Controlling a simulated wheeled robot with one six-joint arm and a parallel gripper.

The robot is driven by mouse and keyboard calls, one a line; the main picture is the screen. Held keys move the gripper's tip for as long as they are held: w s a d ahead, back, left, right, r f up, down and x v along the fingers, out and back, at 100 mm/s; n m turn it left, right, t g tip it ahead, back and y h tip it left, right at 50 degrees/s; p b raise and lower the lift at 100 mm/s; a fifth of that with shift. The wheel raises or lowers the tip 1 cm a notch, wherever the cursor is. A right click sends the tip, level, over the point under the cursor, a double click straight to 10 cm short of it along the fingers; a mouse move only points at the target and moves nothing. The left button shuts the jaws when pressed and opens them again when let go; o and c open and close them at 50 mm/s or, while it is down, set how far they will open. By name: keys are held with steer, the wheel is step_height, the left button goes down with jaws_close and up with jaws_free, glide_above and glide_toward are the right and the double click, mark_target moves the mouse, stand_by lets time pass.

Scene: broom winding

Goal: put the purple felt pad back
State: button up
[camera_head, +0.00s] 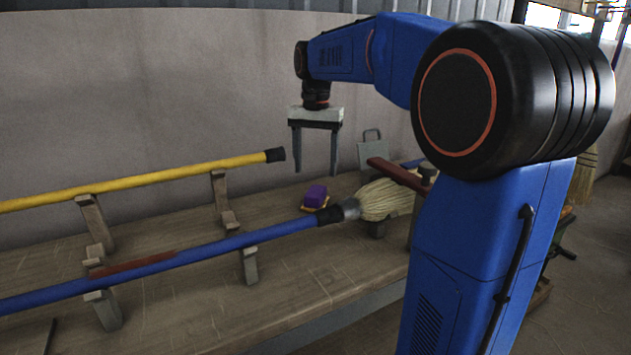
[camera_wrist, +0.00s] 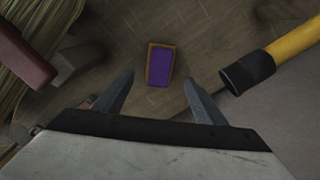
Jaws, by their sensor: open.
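The purple felt pad (camera_head: 316,194) is a small block on the workbench, with a yellow-orange edge showing under it. In the wrist view the pad (camera_wrist: 160,66) lies ahead of the fingertips, purple face up, with an orange rim around it. I cannot tell whether the rim is a holder or part of the pad. My gripper (camera_head: 314,172) is open and empty, pointing down above the pad and apart from it. In the wrist view its two fingers (camera_wrist: 160,78) stand apart, one on each side of the pad.
A blue broom handle (camera_head: 232,243) ending in pale bristles (camera_head: 386,200) lies on wooden supports in front of the pad. A yellow handle (camera_head: 140,180) rests on supports at the back left. A dark red bar (camera_head: 398,174) is to the right. A wall stands behind the bench (camera_head: 180,315).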

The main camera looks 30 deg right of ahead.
steer(key=shift+r, duration=1.55)
